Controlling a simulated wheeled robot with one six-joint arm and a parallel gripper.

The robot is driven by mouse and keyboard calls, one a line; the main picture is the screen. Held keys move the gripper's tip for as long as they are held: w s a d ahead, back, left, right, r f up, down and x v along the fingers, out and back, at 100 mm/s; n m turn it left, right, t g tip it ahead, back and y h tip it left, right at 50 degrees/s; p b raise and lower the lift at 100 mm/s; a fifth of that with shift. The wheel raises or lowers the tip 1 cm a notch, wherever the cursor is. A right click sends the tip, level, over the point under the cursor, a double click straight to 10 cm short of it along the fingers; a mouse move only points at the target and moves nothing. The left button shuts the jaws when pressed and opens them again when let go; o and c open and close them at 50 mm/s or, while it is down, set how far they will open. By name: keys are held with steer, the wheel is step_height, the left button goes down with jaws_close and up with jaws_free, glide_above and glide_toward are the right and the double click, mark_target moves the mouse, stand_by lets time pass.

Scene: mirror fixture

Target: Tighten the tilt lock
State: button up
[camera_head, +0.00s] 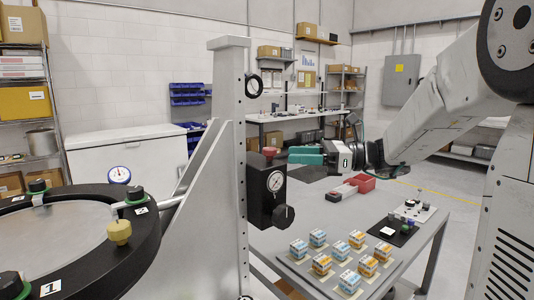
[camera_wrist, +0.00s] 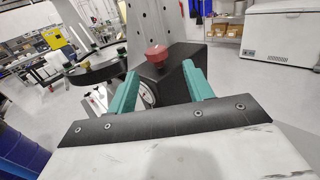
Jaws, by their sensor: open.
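A black box (camera_head: 267,197) is fixed to the upright metal column (camera_head: 230,120). It carries a red knob (camera_head: 269,152) on top, a round gauge (camera_head: 276,181) on its face and a black knob (camera_head: 283,215) low on the right. No label shows which knob is the tilt lock. My gripper (camera_head: 291,155) is open, its green fingers pointing left, just right of the red knob in the head view. In the wrist view, the red knob (camera_wrist: 157,54) lies ahead between the open fingers (camera_wrist: 160,72), with no visible contact. The gauge (camera_wrist: 147,94) is partly hidden by the left finger.
The round mirror fixture (camera_head: 75,235) with numbered clamps and a yellow knob (camera_head: 119,232) stands at the left.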

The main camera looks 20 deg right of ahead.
mark_target(269, 155)
steer(key=x, duration=0.7)
steer(key=shift+a, duration=0.25)
steer(key=c, duration=1)
steer(key=shift+o, duration=0.2)
steer(key=shift+m+t+h, duration=0.3)
steer(key=shift+t, duration=0.3)
steer(key=m+t+h, duration=0.2)
steer(key=t, duration=0.1)
steer(key=shift+m, duration=0.3)
steer(key=shift+m+t+h, duration=1.4)
steer(key=shift+t+h, duration=0.1)
steer(key=shift+h, duration=0.4)
